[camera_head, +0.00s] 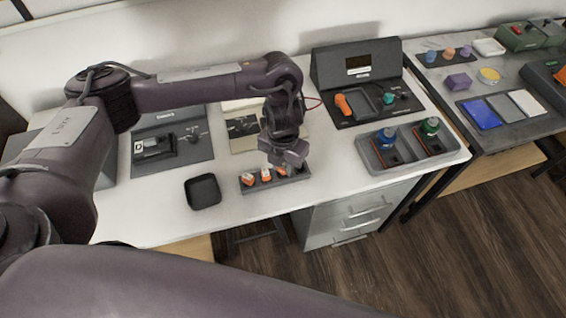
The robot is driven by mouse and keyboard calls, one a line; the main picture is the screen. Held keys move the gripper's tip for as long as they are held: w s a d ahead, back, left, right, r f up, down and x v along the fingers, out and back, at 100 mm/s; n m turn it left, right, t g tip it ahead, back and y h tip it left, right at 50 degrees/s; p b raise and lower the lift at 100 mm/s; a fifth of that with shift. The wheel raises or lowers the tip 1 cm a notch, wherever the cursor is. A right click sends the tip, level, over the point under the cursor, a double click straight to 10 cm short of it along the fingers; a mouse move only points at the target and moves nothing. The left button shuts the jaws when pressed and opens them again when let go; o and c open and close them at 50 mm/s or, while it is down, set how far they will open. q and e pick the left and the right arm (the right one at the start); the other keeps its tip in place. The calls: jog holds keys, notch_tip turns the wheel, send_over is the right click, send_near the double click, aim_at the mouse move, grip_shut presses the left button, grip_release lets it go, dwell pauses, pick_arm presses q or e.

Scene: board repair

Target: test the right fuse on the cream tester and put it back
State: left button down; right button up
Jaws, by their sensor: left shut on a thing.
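A dark grey fuse rack (273,184) lies near the front edge of the white table. Two orange-and-white fuses, the left one (248,179) and the middle one (266,175), stand in it. My left gripper (284,163) points down over the right part of the rack. It is shut on the right fuse (282,171), of which only a little orange shows below the fingers. I cannot tell whether that fuse is seated or lifted. Behind my left arm is a cream unit (238,105) with a beige base, partly hidden. My right gripper is not in view.
A black square tray (203,191) stands left of the rack. A grey station (172,135) is behind it. At the right are a dark console (356,62) and a grey tray (405,152) with blue and green bottles. Bare tabletop lies right of the rack.

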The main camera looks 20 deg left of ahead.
pick_arm(q)
jog(key=shift+f+b, duration=0.3)
jog(key=shift+f, duration=0.1)
dwell(0.4)
jog(key=c, duration=0.8)
grip_release()
jog(key=shift+c, duration=0.2)
jog(key=shift+r, duration=0.15)
jog(key=shift+r+p, duration=1.35)
jog(key=shift+p, duration=0.15)
jog(key=shift+r, duration=0.1)
notch_tip(320, 180, up, 6)
jog(key=p, duration=0.6)
